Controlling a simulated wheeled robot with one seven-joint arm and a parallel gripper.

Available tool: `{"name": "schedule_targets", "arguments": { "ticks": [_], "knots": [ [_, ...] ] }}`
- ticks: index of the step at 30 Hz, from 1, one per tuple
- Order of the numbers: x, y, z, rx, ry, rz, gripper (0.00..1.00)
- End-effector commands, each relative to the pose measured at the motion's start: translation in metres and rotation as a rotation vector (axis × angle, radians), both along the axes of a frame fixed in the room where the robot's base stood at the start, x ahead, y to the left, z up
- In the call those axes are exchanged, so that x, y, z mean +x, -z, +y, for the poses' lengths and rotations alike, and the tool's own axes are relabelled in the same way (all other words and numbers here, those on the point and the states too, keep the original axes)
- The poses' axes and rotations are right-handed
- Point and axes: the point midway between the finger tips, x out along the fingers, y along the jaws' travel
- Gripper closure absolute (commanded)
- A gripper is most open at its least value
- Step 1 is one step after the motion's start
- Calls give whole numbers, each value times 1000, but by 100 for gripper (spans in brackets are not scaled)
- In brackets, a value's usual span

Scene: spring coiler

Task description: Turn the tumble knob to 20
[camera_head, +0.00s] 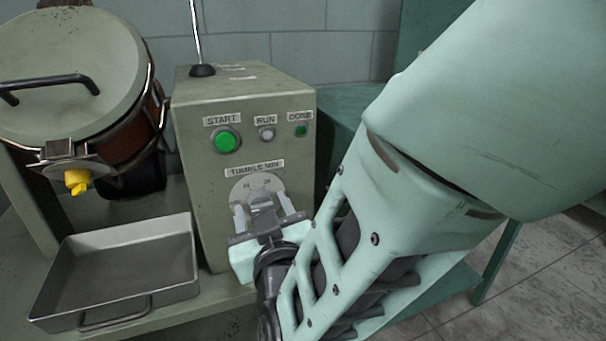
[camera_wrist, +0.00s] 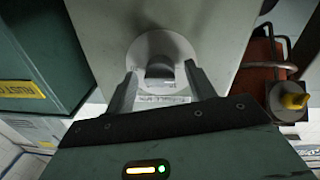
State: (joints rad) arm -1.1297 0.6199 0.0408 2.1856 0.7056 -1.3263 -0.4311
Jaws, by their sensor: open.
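The tumble knob (camera_head: 262,198) sits on a round pale dial plate (camera_head: 243,187) under the "TUMBLE MIN" label on the front of a grey-green control box. Numbers show on the dial's upper part, one looking like 20, but the knob's pointer is not clear. My gripper (camera_head: 264,206) is in front of the dial, its two fingers apart. In the wrist view the knob (camera_wrist: 160,71) lies between the open fingertips of my gripper (camera_wrist: 160,78), one on each side, with gaps visible. My gripper hides the lower part of the dial in the head view.
The control box (camera_head: 195,160) also has a green START button (camera_head: 225,140), a RUN lamp (camera_head: 266,133) and a green DONE lamp (camera_head: 300,131). A metal tray (camera_head: 120,270) and a lidded drum (camera_head: 70,60) with a yellow knob (camera_head: 77,181) stand to the left.

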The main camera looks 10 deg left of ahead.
Motion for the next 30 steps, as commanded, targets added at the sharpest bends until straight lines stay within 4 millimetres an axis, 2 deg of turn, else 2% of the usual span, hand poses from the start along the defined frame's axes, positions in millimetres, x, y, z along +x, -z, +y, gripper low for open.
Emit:
{"name": "schedule_targets", "arguments": {
  "ticks": [8, 13, 23, 30],
  "knots": [
    [-1, 0, 0, 0, -1, 0, 45],
    [-1, 0, 0, 0, -1, 0, 88],
    [-1, 1, 1, 23, -2, 15, 88],
    [-1, 2, 1, 126, -2, 79, 88]
  ]
}}
